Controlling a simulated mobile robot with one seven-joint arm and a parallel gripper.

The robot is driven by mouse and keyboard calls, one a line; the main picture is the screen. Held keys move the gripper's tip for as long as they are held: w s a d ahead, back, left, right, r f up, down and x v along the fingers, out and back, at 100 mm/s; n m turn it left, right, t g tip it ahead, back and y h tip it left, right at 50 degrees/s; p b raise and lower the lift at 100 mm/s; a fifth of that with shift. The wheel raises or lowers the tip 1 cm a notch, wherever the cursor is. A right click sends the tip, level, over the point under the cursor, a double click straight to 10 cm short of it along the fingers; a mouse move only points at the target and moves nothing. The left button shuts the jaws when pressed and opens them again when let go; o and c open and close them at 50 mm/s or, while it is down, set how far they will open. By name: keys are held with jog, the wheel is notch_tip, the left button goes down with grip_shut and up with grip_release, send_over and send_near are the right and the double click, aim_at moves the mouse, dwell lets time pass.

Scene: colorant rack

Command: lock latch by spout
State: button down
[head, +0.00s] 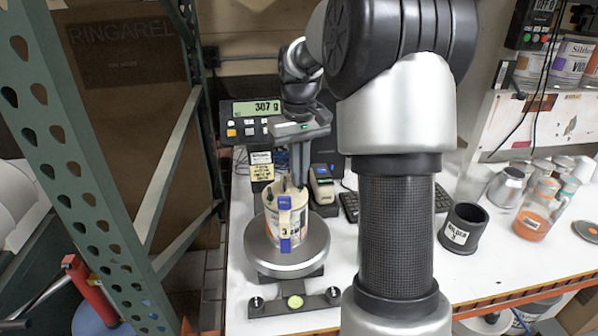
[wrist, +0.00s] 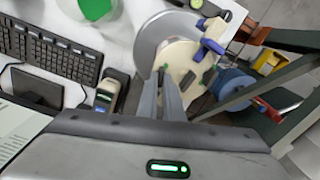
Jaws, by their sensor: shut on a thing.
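A white paint can (head: 284,222) with a blue-marked label stands upright on the round metal scale plate (head: 262,256). Its pale lid (wrist: 180,58) carries small dark green parts and a blue handle piece (wrist: 213,46) at the rim. The spout cannot be made out clearly. My gripper (head: 299,182) points down at the back right part of the lid. In the wrist view its two fingers (wrist: 171,78) are close together at the lid's near edge, shut on a small part there that looks like a latch, mostly hidden by the fingertips.
The scale display (head: 256,109) reads 307 g behind the can. A small label device (head: 322,184) and a keyboard (head: 350,206) stand close right of the can. A black holder cup (head: 463,229) and orange jar (head: 537,212) are farther right. A green metal rack post (head: 75,170) is left.

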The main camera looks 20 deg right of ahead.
jog(key=shift+m, duration=1)
dwell(1.7)
jog(key=c, duration=1.9)
grip_release()
jog(key=shift+r, duration=0.1)
notch_tip(320, 180, up, 17)
jog(key=p, duration=0.1)
jog(key=shift+r, duration=0.15)
